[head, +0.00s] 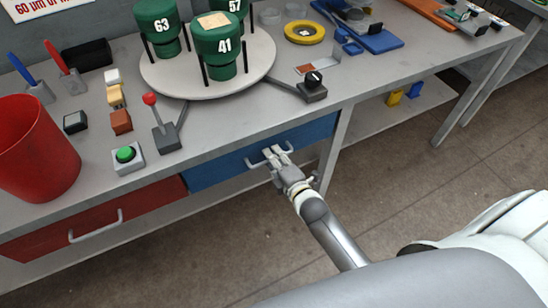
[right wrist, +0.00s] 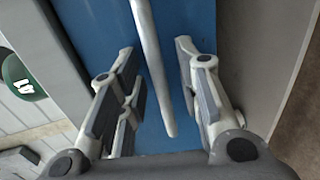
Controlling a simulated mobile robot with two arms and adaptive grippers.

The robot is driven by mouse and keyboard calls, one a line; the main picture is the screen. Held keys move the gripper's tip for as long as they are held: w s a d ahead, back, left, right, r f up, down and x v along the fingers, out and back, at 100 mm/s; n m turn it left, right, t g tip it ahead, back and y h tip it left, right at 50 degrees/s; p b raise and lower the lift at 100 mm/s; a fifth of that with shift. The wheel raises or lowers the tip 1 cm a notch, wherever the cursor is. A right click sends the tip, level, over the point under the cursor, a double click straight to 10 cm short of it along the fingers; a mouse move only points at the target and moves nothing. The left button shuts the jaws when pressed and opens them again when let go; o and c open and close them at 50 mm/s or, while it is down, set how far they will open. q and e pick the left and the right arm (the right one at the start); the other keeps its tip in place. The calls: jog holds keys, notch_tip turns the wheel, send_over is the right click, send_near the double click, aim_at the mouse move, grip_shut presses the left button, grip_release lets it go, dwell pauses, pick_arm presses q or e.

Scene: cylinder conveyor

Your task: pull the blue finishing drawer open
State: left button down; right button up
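The blue drawer (head: 215,172) is under the front edge of the workbench, its front appearing flush with the bench, so it looks closed. Its grey bar handle (head: 254,163) is partly hidden by my right gripper (head: 275,153). In the right wrist view, the handle (right wrist: 152,65) runs between the two fingers of the right gripper (right wrist: 155,58), with visible gaps on both sides. The fingers are apart and not clamped on the bar. The blue front (right wrist: 95,35) fills the space behind them. My left gripper is not in view.
A red drawer (head: 150,203) with its own handle is left of the blue one. The bench top holds a red bin (head: 35,150), a green button box (head: 127,158), a lever box (head: 165,137) and a turntable (head: 190,87) with green cylinders. Open floor lies in front.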

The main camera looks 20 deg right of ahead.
jog(key=shift+w, duration=0.1)
jog(key=shift+c, duration=0.2)
grip_shut()
